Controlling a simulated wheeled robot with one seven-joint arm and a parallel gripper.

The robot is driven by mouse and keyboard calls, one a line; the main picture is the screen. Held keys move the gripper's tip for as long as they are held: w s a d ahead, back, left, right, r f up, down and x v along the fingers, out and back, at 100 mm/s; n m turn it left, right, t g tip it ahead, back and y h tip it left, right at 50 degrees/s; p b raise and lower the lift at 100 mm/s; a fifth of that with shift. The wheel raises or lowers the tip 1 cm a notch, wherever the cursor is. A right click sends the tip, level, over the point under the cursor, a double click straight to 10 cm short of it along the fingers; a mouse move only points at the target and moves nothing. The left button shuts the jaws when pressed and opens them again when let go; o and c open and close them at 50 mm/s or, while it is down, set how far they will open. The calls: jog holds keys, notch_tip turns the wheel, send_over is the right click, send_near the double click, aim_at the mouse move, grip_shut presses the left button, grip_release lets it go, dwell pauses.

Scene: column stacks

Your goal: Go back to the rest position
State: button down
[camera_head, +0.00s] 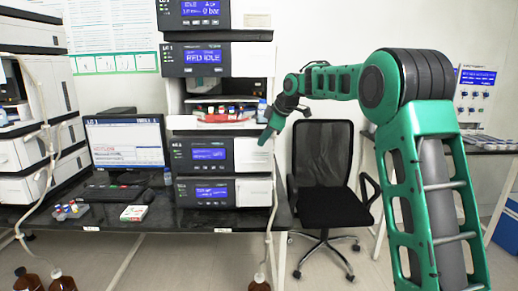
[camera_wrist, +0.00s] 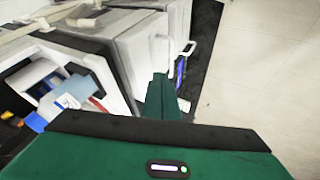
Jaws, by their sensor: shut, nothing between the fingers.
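My gripper (camera_head: 267,134) is at the end of my green arm in the head view, pointing down to the left. It is just right of the instrument stack (camera_head: 205,150), in front of its right side. In the wrist view my gripper (camera_wrist: 162,98) shows its green fingers together, with nothing between them. Below it in that view are the stack's white side and the dark bench edge. Whether the fingers touch the stack cannot be told.
A monitor (camera_head: 126,142) and a small vial rack (camera_head: 70,211) stand on the dark bench (camera_head: 100,215). An office chair (camera_head: 325,185) is right of the bench. Brown bottles (camera_head: 62,283) stand on the floor. Another table (camera_head: 490,146) is at the right.

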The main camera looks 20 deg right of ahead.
jog(key=s+d+f+m+g+h, duration=0.15)
jog(key=s+d+m, duration=0.45)
jog(key=s, duration=0.7)
jog(key=s+d+f+m+g+h, duration=0.1)
jog(key=s+d+f+m+h, duration=0.2)
jog(key=s+d, duration=0.75)
jog(key=s+f+m+g, duration=0.1)
jog(key=s+f+m, duration=0.3)
jog(key=s, duration=0.7)
jog(key=s+f+m+g+y, duration=0.1)
jog(key=s+f+m, duration=0.2)
jog(key=s, duration=0.9)
jog(key=s+a+f+m+g, duration=0.1)
jog(key=s+f+m, duration=0.3)
jog(key=s, duration=0.8)
jog(key=shift+s+f+m+g, duration=0.25)
jog(key=shift+f+m+g, duration=0.05)
jog(key=shift+f+g, duration=0.15)
jog(key=shift+y, duration=0.25)
